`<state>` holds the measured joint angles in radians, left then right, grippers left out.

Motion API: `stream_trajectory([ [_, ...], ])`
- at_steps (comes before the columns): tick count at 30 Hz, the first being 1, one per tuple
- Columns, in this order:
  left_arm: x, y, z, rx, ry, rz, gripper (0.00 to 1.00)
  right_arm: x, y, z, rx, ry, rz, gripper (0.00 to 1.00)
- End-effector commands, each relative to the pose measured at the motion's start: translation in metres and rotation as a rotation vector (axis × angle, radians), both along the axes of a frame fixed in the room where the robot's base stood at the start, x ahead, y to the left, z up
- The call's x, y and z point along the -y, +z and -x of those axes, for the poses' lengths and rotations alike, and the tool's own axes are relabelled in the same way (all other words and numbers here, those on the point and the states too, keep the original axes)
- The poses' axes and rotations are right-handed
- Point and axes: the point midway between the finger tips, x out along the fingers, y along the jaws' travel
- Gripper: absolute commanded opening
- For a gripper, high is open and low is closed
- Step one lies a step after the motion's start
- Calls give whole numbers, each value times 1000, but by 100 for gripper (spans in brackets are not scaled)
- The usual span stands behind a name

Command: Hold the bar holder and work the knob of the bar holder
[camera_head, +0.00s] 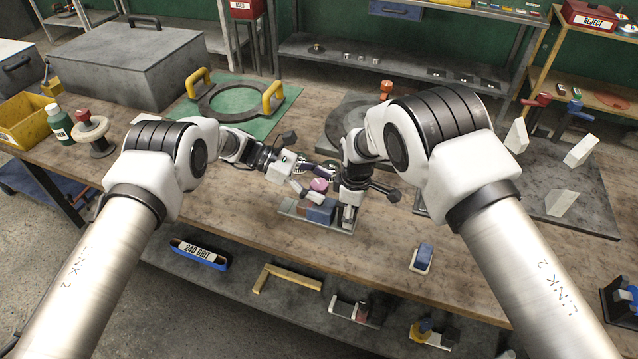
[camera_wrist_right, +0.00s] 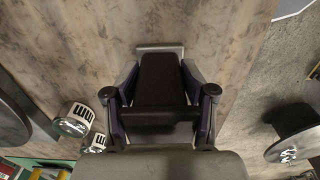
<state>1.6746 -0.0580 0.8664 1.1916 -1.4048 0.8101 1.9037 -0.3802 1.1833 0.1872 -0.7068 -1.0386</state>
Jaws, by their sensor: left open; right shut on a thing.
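The bar holder (camera_head: 289,207) is a low grey plate near the front edge of the workbench. It carries a brown block, a blue block (camera_head: 321,212) and a round pink knob (camera_head: 319,185). My left gripper (camera_head: 311,178) is open at the knob, coming in from the left; I cannot tell whether it touches. My right gripper (camera_head: 348,212) points down at the holder's right end and is shut on it. In the right wrist view, the fingers (camera_wrist_right: 160,103) close on a dark block-like part (camera_wrist_right: 160,80), with a pale plate edge (camera_wrist_right: 160,48) beyond. The fingers hide part of the holder.
A green mat (camera_head: 285,100) with a yellow-handled ring lies behind. A dark round plate (camera_head: 340,118) stands behind my right gripper. A blue block on a white base (camera_head: 423,257) sits at the front edge.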

Motion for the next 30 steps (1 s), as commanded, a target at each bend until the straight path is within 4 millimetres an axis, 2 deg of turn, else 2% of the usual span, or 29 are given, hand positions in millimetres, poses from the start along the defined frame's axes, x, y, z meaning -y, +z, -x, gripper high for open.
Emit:
stream_trajectory([
  [4, 0, -1, 0, 0, 0, 0, 69, 0, -3, 1, -4, 0, 1, 22],
  [5, 0, -1, 0, 0, 0, 0, 66, 0, -3, 1, -4, 0, 1, 22],
  [9, 0, -1, 0, 0, 0, 0, 16, 0, -3, 1, -3, 0, 1, 22],
  [10, 0, -1, 0, -1, -1, 1, 8, 0, -3, 1, -3, -1, 1, 22],
  [30, 1, -1, 1, -3, -142, 1, 8, 0, -2, 1, -2, -1, 0, 22],
])
